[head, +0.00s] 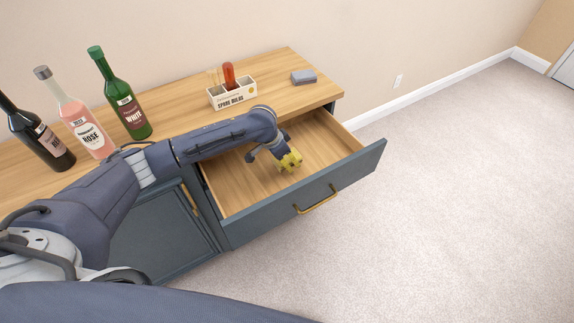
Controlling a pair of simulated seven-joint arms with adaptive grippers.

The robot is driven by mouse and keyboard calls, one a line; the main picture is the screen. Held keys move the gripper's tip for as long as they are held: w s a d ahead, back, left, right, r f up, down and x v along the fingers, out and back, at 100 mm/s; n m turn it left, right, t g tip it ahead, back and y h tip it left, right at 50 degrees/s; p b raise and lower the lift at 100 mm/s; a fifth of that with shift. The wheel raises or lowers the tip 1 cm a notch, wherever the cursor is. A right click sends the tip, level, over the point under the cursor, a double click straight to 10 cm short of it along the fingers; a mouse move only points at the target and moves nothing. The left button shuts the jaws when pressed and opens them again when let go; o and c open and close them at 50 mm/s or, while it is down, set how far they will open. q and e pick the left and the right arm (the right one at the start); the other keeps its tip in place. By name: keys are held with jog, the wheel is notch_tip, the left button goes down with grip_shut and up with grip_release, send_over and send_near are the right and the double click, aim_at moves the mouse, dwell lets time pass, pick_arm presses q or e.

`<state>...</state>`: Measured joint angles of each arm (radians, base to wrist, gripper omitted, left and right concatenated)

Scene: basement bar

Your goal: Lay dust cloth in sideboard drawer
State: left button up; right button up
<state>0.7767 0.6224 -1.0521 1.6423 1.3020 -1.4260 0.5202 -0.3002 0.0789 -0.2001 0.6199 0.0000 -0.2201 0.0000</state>
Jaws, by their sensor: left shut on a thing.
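The dust cloth (291,161), a small crumpled yellow piece, is held at the fingertips of my left gripper (280,153). The left gripper is shut on it and points down inside the open sideboard drawer (240,190). The cloth is over the wooden drawer floor, around its middle; I cannot tell if it touches the floor. The drawer is pulled out, with a blue-grey front and a brass handle (316,202). Its inside looks otherwise empty, though my arm hides part of the back. My right gripper is out of view.
On the sideboard top (185,95) stand a dark bottle (38,140), a rose bottle (85,120) and a green white-wine bottle (122,98). The carpet (440,200) is clear.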

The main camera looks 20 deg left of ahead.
aim_at(287, 172)
pick_arm(q)
jog(key=shift+f, duration=1.8)
jog(key=shift+f, duration=0.65)
jog(key=o, duration=1.2)
jog(key=shift+r, duration=0.1)
jog(key=shift+r, duration=0.3)
jog(key=v, duration=1.2)
jog(key=shift+d+r, duration=0.1)
jog(key=shift+r, duration=0.2)
